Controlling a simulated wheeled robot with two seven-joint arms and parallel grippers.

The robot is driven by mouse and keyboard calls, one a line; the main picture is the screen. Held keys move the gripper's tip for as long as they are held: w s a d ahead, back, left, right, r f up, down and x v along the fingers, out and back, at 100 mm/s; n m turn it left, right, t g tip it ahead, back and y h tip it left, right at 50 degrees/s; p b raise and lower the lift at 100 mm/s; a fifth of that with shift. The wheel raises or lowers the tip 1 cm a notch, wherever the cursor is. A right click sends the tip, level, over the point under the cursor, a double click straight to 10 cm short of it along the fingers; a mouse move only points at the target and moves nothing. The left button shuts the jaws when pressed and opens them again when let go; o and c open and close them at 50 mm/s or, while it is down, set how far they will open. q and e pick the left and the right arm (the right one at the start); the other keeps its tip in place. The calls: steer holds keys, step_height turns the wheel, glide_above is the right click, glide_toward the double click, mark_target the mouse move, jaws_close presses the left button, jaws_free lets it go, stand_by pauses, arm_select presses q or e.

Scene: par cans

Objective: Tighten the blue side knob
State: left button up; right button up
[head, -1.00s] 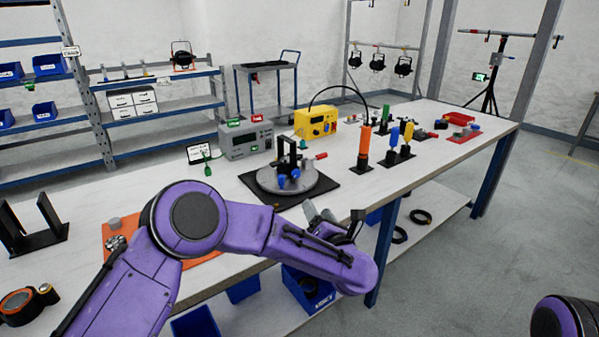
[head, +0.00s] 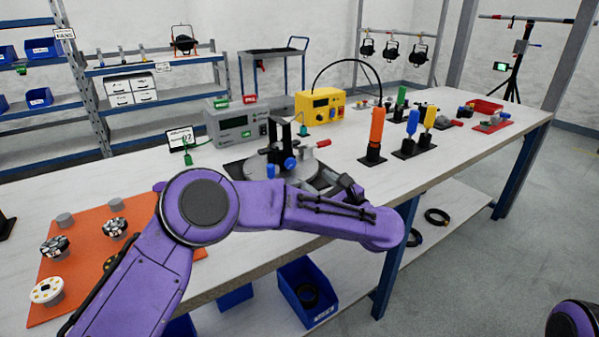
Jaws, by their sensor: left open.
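A black upright fixture (head: 276,135) stands on a grey round turntable (head: 318,178) on a dark mat. A blue knob (head: 290,163) sits on the fixture's right side, and a second blue part shows low on its left. A red-tipped handle (head: 322,143) sticks out to the right. My left gripper (head: 347,184) is open at the turntable's near right edge, right of and nearer than the blue knob, apart from it. Its fingers are partly hidden behind my purple forearm, which also covers the turntable's front. My right gripper is out of view.
A grey meter box (head: 240,122) and a yellow power unit (head: 322,107) stand behind the fixture. An orange-handled tool (head: 376,130) and blue and yellow ones stand to the right. An orange mat (head: 80,270) with several round parts lies at left.

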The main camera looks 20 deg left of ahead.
mark_target(292, 164)
arm_select(q)
steer(key=x, duration=0.9)
steer(key=shift+a+r, duration=0.2)
steer(key=shift+a, duration=0.35)
